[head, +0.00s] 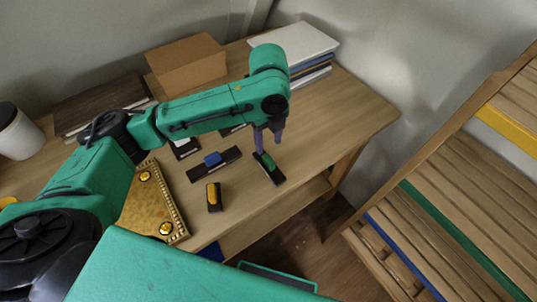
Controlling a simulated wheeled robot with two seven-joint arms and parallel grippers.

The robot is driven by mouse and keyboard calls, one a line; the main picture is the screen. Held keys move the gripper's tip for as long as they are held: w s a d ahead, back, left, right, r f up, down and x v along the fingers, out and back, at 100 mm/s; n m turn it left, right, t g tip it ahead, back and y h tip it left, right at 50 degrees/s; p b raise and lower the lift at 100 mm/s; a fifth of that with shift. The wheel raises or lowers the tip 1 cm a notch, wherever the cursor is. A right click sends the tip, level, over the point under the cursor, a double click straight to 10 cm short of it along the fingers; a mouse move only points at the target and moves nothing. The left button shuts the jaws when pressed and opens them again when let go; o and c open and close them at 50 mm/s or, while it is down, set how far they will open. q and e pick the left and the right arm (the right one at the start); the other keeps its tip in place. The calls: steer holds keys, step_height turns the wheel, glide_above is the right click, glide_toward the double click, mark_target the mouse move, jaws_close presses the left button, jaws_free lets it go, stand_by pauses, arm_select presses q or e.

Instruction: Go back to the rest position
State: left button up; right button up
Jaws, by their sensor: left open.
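My left arm reaches in from the left over the wooden table. My left gripper (268,153) points down above a dark strip with a green block (268,161) on it, near the table's right part. Its fingers are apart, on or just above the green block; I cannot tell whether they touch it. A dark strip with a blue block (212,159) lies left of the gripper. A small black piece with a yellow top (213,195) stands nearer the front edge. A gilt console (155,202) with gold knobs lies at the left, partly hidden by my arm. My right gripper is not visible.
A cardboard box (187,65) and a stack of books (298,50) stand at the back of the table (340,120). A white cup (18,133) is at far left. A slatted wooden shelf (450,210) stands at the right, across a floor gap. The table's right end is clear.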

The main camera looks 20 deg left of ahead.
arm_select(q)
steer(key=shift+r, duration=1.6)
